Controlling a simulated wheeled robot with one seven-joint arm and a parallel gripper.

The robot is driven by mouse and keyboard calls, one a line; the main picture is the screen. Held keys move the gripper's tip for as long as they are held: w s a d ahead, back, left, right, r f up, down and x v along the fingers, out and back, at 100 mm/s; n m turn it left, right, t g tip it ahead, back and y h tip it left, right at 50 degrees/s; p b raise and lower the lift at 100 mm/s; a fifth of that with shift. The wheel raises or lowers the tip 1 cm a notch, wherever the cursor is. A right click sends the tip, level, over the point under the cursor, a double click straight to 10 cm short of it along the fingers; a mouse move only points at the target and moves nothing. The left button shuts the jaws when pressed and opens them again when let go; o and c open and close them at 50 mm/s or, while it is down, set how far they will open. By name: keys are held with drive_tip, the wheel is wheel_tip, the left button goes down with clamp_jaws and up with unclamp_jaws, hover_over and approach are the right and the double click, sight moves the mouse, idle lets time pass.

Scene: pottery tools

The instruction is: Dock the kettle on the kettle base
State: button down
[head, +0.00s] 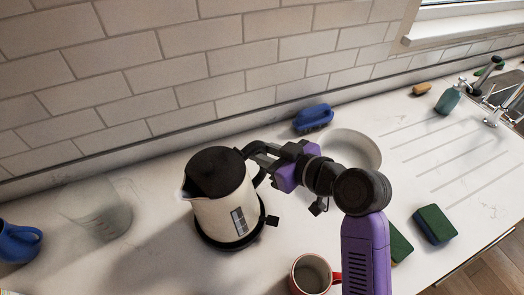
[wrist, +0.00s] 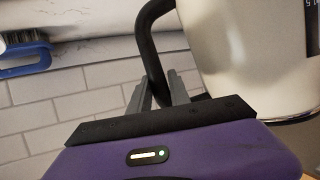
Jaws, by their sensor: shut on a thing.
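The cream kettle (head: 225,212) with a black lid stands upright left of centre in the head view. Its spout points left and its black handle is on the right. A black ring, the kettle base (head: 207,240), shows under the kettle's lower edge; most of it is hidden. I cannot tell whether the kettle is fully seated or slightly above it. My gripper (head: 259,154) reaches in from the right and is shut on the handle. In the wrist view, the fingers (wrist: 163,92) close around the black handle (wrist: 147,45), beside the cream body (wrist: 245,50).
A clear glass (head: 105,215) and a blue mug (head: 20,242) stand left. A blue brush (head: 313,118) and white bowl (head: 350,138) lie behind my arm. A red mug (head: 312,275) is in front, a sponge (head: 435,225) right. The tiled wall (head: 150,80) runs behind.

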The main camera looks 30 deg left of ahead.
drive_tip(key=shift+f+b, duration=0.4)
drive_tip(key=shift+b, duration=0.05)
idle(0.3)
drive_tip(key=c, duration=1.5)
unclamp_jaws()
drive_tip(key=shift+f, duration=0.25)
drive_tip(key=shift+p+v, duration=1.75)
drive_tip(key=shift+v, duration=3.85)
drive_tip(key=shift+w+r, duration=0.1)
